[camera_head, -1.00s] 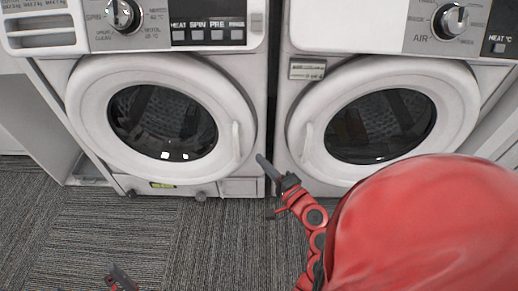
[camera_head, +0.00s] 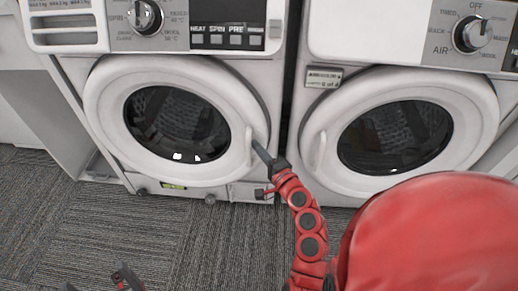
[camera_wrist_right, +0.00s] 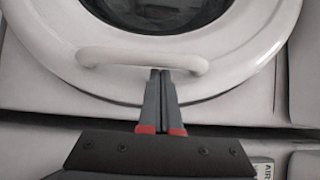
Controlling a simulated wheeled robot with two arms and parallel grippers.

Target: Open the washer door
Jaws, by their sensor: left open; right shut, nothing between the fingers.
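The washer (camera_head: 180,45) is the left white machine. Its round door (camera_head: 105,110) has a dark glass window and looks shut or nearly so. The door handle (camera_head: 249,146), a white bar, is on the door's right side; it also shows in the right wrist view (camera_wrist_right: 120,56). My right gripper (camera_head: 257,148) is shut and empty, with its fingertips at the handle. In the wrist view, its fingers (camera_wrist_right: 160,74) reach the handle's middle, and their tips seem to pass behind the bar; contact is unclear. My left gripper (camera_head: 98,283) is open, low at the bottom edge, far from the door.
A second white machine (camera_head: 370,45) with a similar round door (camera_head: 478,100) stands close on the right, with a narrow dark gap between. Grey carpet (camera_head: 110,225) lies clear before the washer. A large red part of my body hides the lower right.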

